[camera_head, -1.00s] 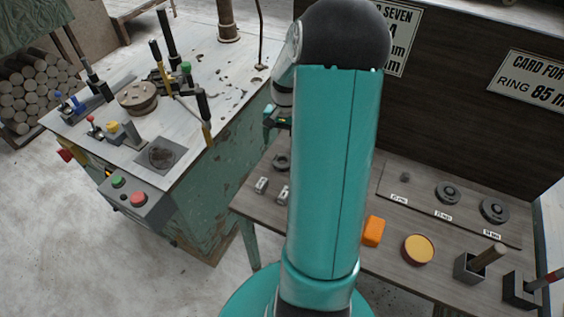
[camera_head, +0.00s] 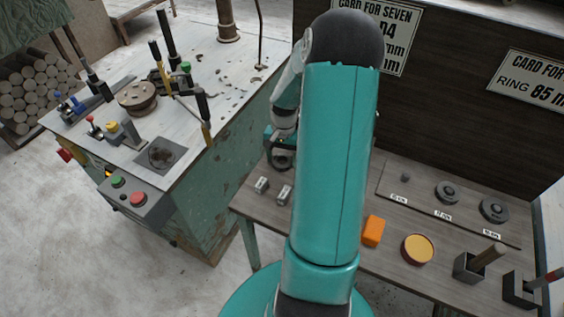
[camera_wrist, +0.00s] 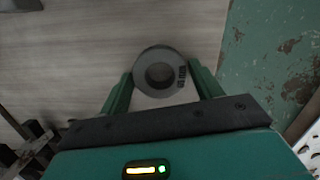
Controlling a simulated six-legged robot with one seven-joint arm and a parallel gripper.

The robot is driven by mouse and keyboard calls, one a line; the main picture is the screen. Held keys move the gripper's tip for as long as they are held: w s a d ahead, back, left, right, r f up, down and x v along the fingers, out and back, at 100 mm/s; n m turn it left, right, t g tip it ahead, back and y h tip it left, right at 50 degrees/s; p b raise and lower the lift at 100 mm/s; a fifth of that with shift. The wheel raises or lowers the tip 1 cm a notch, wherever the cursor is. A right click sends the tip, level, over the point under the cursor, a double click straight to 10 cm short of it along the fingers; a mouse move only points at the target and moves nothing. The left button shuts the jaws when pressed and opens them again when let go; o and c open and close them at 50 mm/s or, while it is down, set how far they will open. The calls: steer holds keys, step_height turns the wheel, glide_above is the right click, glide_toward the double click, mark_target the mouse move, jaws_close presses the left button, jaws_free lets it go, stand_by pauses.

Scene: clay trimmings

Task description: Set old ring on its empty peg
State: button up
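The old ring (camera_wrist: 147,84), a grey metal ring with small dark lettering, lies on the wooden table in the wrist view. My gripper (camera_wrist: 160,68) has its two green fingers spread on either side of it, with the ring between the tips; no firm grip shows. In the head view my gripper (camera_head: 281,150) is low over the table's far left part, partly behind my arm, and the ring cannot be made out there. The empty peg (camera_head: 405,177) is a short dark stub at the left of the peg board (camera_head: 423,186). Grey rings sit on the middle peg (camera_head: 447,192) and right peg (camera_head: 494,210).
Two small metal blocks (camera_head: 273,190) lie near the table's left edge. An orange block (camera_head: 373,231), a round yellow-topped tin (camera_head: 418,249) and a holder with a wooden handle (camera_head: 470,267) stand in front of the peg board. A green workbench (camera_head: 200,200) stands close on the left.

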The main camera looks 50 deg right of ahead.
steer(key=c, duration=0.9)
steer(key=shift+c, duration=0.2)
steer(key=shift+r, duration=0.15)
steer(key=shift+r, duration=0.5)
step_height(320, 180, up, 2)
steer(key=shift+a+r, duration=0.1)
steer(key=shift+r, duration=0.1)
steer(key=s+a+r, duration=0.8)
steer(key=a+r, duration=0.1)
steer(key=a, duration=0.2)
steer(key=shift+s, duration=0.15)
steer(key=shift+n, duration=0.3)
